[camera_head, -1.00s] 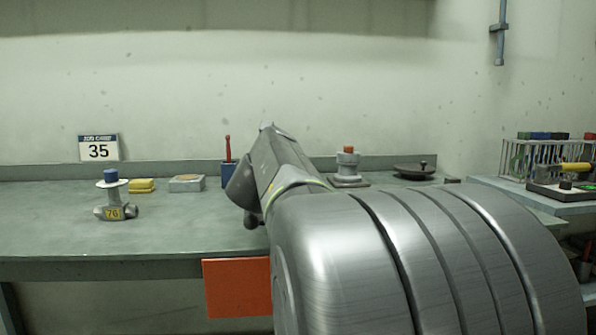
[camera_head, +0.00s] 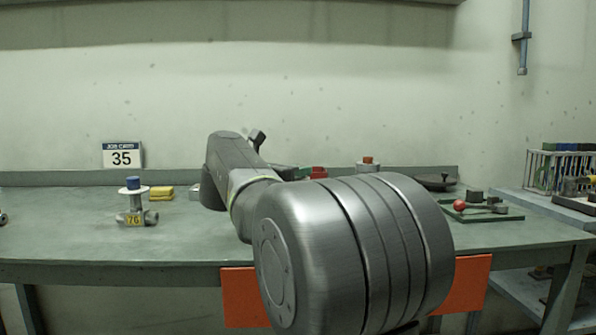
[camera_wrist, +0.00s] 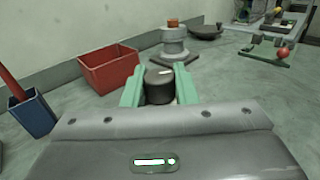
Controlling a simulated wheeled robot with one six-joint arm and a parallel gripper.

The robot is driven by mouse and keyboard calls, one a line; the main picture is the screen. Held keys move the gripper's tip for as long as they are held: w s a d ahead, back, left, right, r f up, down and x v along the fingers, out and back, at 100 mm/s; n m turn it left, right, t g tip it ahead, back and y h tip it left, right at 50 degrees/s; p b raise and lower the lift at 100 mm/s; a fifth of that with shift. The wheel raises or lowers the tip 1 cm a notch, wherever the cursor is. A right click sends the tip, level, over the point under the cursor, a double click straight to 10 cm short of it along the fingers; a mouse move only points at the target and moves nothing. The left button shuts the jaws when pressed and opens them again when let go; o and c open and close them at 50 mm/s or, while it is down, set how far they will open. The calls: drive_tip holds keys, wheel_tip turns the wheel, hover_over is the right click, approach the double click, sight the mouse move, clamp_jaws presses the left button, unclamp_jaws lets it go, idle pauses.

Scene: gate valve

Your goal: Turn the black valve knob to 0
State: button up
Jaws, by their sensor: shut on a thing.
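The black knob (camera_wrist: 159,88) stands between the green fingers of my gripper (camera_wrist: 160,88) in the wrist view. It is round, with a light mark on its top. A finger lies along each side of it, and my gripper is shut on it. The knob's lower part and any valve body are hidden by my gripper. No scale or 0 mark can be read. In the head view my arm hides the knob and most of my gripper.
A red bin (camera_wrist: 106,68), blue cup (camera_wrist: 33,113) and grey flanged piece (camera_wrist: 173,46) stand around the knob.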

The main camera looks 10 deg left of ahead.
drive_tip(key=shift+r+m+g+h, duration=0.1)
drive_tip(key=shift+m+g+h, duration=0.3)
drive_tip(key=shift+m+h, duration=0.3)
drive_tip(key=o, duration=1)
drive_tip(key=p+v, duration=0.3)
drive_tip(key=v, duration=1)
drive_tip(key=shift+s+a, duration=0.3)
drive_tip(key=b+x, duration=0.2)
drive_tip(key=x, duration=1.1)
drive_tip(key=shift+w+d+b, duration=0.3)
drive_tip(key=shift+b, duration=0.05)
